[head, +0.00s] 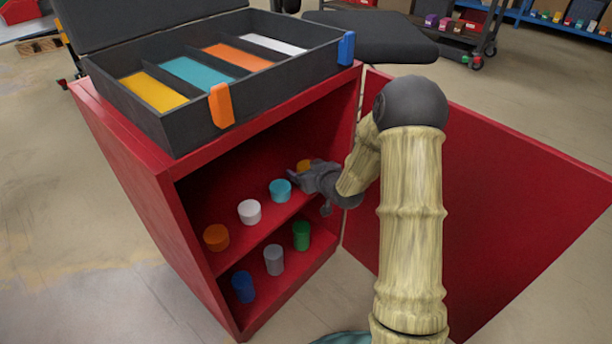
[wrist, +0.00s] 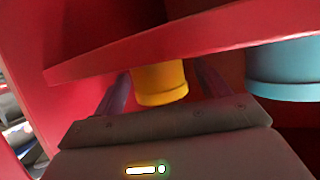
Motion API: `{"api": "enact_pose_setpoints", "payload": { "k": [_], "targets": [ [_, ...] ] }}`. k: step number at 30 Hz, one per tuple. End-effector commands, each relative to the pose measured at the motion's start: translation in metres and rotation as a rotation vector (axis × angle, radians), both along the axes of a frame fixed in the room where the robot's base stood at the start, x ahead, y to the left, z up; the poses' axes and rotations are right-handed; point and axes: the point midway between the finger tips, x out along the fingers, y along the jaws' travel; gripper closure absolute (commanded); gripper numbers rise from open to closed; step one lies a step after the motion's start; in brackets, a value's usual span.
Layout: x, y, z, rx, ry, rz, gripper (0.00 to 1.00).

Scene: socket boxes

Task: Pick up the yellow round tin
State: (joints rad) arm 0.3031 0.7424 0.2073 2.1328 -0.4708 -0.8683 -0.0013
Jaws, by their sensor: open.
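The yellow round tin (head: 304,165) stands at the far right end of the cabinet's upper shelf, partly hidden behind my gripper in the head view. In the wrist view the yellow tin (wrist: 160,84) shows between my two fingers, with a gap on each side and its upper part cut off by a red board. My gripper (head: 300,176) is open and reaches into the cabinet at the tin. The gripper's fingers also show in the wrist view (wrist: 163,92), one on each side of the tin.
A teal tin (head: 280,190) stands close beside my gripper, with white (head: 249,212) and orange (head: 216,238) tins farther left. Blue, grey and green tins stand on the lower level. The red door (head: 490,200) hangs open at right. An open compartment case (head: 165,125) sits on top.

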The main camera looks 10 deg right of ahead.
Motion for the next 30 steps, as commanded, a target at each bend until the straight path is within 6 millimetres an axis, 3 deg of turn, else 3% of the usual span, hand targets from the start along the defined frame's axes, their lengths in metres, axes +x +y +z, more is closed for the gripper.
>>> {"api": "enact_pose_setpoints", "payload": {
  "k": [14, 22, 30],
  "targets": [
    [-0.0001, 0.0016, 0.0008, 0.000, 0.000, 0.002, 0.25],
    [-0.0002, 0.0015, 0.0008, 0.000, 0.000, 0.002, 0.75],
    [-0.0001, 0.0014, 0.0023, 0.000, -0.001, 0.002, 0.76]
  ]
}}
